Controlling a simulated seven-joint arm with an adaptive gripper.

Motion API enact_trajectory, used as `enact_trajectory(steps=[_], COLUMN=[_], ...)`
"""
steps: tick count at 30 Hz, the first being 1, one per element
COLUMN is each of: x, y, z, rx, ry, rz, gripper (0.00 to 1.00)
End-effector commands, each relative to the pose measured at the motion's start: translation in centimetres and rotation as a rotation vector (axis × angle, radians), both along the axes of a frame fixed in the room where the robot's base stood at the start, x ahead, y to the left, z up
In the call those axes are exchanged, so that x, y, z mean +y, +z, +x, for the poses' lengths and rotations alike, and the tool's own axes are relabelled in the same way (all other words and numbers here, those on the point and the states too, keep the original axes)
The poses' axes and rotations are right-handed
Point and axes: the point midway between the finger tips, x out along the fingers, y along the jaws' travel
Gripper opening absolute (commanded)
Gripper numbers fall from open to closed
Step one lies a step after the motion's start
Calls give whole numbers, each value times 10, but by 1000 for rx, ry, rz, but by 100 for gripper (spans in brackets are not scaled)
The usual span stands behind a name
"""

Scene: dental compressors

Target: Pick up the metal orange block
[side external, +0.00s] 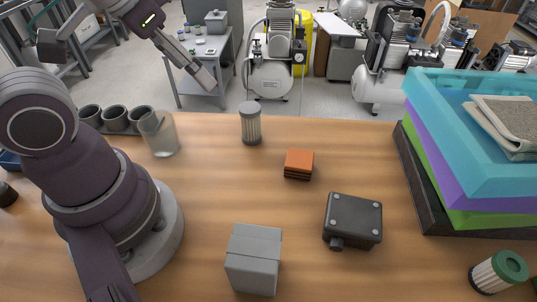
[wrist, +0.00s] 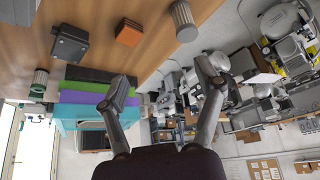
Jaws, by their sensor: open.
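The orange block (side external: 299,163) lies on the wooden table near its middle, with an orange top and dark layered sides. It also shows in the wrist view (wrist: 130,33) at the top, beyond my fingers. My gripper (side external: 205,78) is raised above the table's far edge, up and to the left of the block in the side view. In the wrist view, my gripper (wrist: 167,80) has its two fingers spread wide with nothing between them. The block is well apart from the fingers.
A filter cylinder (side external: 250,124) stands behind the block, and a dark metal box (side external: 353,220) sits to its front right. A grey box (side external: 254,258) is in front. Stacked coloured trays (side external: 450,185) fill the right; a glass cup (side external: 159,134) stands left. Table around the block is clear.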

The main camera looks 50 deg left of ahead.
Motion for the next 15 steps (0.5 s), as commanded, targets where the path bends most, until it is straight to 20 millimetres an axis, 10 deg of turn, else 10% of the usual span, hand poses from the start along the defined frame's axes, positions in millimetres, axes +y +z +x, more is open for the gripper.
enact_trajectory(steps=[15], x=[-6], y=[4], z=[18], rx=[60], ry=[-94], rz=[29], gripper=[85])
